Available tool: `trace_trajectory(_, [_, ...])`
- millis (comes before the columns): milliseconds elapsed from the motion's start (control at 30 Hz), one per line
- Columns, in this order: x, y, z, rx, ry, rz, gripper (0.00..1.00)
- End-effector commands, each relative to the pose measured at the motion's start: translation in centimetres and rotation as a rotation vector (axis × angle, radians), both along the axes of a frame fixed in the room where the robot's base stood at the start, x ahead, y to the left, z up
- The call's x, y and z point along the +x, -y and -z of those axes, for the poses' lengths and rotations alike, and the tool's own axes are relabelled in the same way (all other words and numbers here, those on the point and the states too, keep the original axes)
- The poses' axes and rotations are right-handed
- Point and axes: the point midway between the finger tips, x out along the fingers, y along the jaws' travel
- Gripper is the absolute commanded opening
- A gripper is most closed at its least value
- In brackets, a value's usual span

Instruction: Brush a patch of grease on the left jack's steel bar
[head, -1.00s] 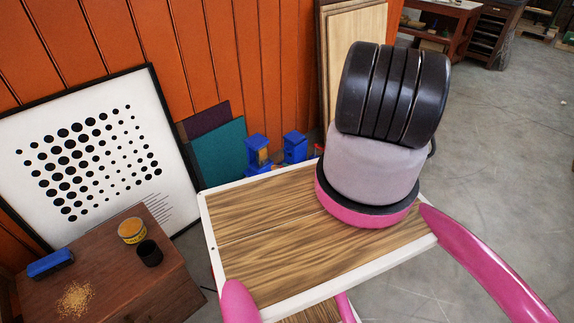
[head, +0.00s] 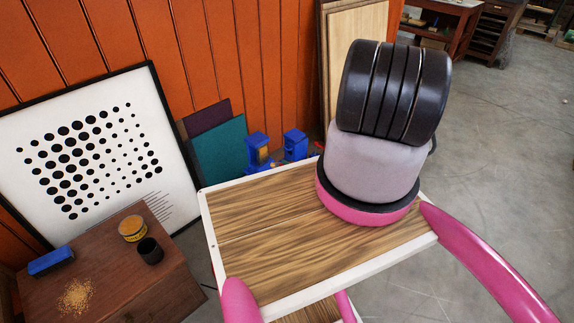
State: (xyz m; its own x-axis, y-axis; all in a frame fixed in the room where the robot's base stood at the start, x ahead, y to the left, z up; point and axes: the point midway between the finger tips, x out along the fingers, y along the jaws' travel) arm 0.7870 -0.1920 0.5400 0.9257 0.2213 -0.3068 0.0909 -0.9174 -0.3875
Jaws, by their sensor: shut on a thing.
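Two blue pieces stand side by side at the foot of the orange wall, partly hidden behind the far edge of my wooden deck. I take the left one (head: 257,150) for the left jack; it has a tan patch on its front. The other blue jack (head: 295,146) is just to its right. I cannot make out the left jack's steel bar or any grease on it. A yellow-labelled tin (head: 132,229) with orange-brown contents stands on a brown wooden box. My gripper and whatever it holds are out of view; only my upper arm shows.
The brown box (head: 120,285) also carries a dark cup (head: 149,251), a blue block (head: 50,261) and a heap of tan crumbs (head: 76,297). A dotted framed picture (head: 30,195) and a teal panel (head: 220,157) lean on the wall. Grey floor is open at right.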

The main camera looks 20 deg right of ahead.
Motion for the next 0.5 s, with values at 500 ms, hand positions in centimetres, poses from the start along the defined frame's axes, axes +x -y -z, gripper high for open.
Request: trace_trajectory(500, [5.1, -2.2, 0.0, 0.001, 0.003, -0.001, 0.0])
